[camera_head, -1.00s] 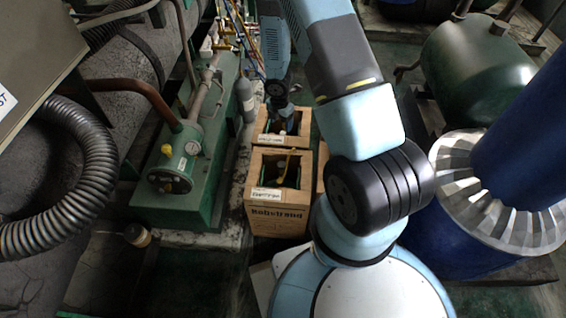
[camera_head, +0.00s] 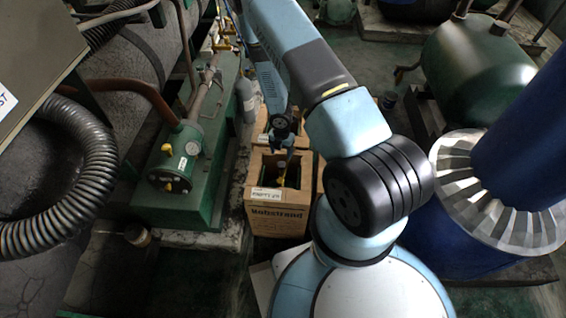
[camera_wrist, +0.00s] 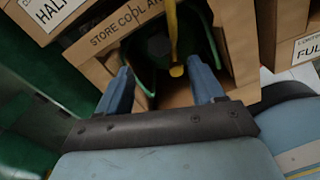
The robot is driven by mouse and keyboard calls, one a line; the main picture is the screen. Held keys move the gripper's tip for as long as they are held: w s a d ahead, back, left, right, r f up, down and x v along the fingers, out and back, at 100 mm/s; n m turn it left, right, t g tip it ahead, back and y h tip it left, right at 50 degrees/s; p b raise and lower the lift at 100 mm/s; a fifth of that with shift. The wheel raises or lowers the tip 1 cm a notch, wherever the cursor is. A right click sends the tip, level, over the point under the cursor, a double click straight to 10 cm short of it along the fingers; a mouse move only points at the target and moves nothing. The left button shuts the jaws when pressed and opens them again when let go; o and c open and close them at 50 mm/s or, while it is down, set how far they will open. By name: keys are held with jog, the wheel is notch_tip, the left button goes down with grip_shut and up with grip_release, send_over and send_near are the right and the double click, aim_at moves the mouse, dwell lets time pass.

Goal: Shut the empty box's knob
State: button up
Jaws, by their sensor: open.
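The empty box (camera_head: 279,222) is an open cardboard box in the head view, with a white label on its near rim. Inside it is a dark green cylinder (camera_wrist: 150,55) with a yellow knob (camera_wrist: 177,71) and a yellow hose or strip rising from it in the wrist view. The knob also shows small in the head view (camera_head: 280,181). My gripper (camera_wrist: 160,72) is open over the box opening. Its two blue fingers stand apart on either side of the cylinder, with the knob between them, nearer the right finger. I cannot tell whether they touch it.
In the wrist view, a box labelled HALF (camera_wrist: 22,22) is at upper left and a box labelled FULL (camera_wrist: 290,52) at right. Green machinery (camera_head: 190,165) stands left of the boxes in the head view. A blue drum (camera_head: 450,235) stands at right.

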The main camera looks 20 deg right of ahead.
aim_at(282, 164)
jog(key=shift+f, duration=4.15)
jog(key=shift+c, duration=0.3)
